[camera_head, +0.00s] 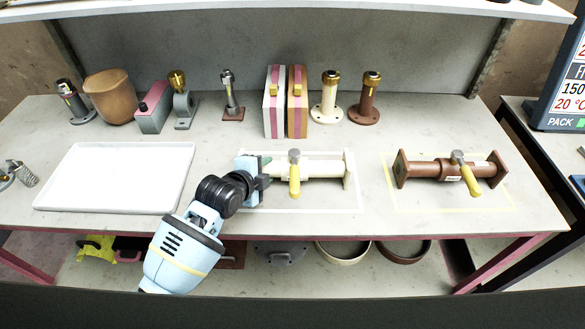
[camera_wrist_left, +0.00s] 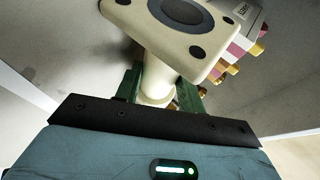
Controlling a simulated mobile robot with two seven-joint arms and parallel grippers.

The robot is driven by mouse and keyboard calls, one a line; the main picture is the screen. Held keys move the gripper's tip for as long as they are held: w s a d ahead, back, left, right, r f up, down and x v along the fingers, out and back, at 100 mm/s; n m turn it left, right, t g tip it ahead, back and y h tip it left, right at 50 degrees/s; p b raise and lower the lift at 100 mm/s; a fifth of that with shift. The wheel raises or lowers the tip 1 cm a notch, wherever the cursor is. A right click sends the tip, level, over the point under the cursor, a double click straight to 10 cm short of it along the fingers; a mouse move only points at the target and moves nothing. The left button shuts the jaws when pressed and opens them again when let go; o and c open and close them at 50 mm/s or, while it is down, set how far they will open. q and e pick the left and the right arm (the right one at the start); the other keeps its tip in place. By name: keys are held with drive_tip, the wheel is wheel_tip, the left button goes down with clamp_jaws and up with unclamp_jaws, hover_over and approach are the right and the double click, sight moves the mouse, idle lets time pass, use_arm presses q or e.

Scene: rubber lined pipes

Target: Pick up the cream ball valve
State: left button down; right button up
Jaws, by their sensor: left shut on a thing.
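The cream ball valve (camera_head: 322,169) lies level over the white-outlined rectangle on the bench, with square end flanges and a yellow lever hanging toward the front. My left gripper (camera_head: 264,171) is at its left end, shut on it. In the left wrist view the green fingers (camera_wrist_left: 158,94) sit on both sides of the cream pipe neck, just behind the square flange (camera_wrist_left: 200,58) of the cream ball valve. The gripper hides part of the valve's left end in the head view. I cannot tell whether the valve touches the bench. My right gripper is not in view.
A brown ball valve (camera_head: 430,170) lies in a yellow outline at the right. A white tray (camera_head: 115,178) is at the left. Several fittings, including a cream flanged post (camera_head: 328,100) and a brown pot (camera_head: 110,97), stand along the back. A shelf (camera_head: 300,10) overhangs above.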

use_arm(q)
drive_tip(key=shift+r, duration=2.1)
drive_tip(key=s+d+r, duration=0.1)
drive_tip(key=s+d, duration=0.1)
drive_tip(key=s, duration=1.4)
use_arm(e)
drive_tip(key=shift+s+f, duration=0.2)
use_arm(q)
drive_tip(key=shift+w+d, duration=0.1)
drive_tip(key=shift+w, duration=0.05)
drive_tip(key=shift+w+a+b, duration=0.1)
drive_tip(key=shift+w+a, duration=0.25)
drive_tip(key=shift+w, duration=2.3)
drive_tip(key=shift+w+a+b, duration=0.15)
drive_tip(key=shift+w+a, duration=0.2)
drive_tip(key=shift+w, duration=2.25)
drive_tip(key=shift+w+a+b, duration=0.1)
drive_tip(key=shift+w+a, duration=0.25)
drive_tip(key=shift+w, duration=2.3)
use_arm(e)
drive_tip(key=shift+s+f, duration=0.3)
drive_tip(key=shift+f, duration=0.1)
use_arm(q)
drive_tip(key=shift+f, duration=0.1)
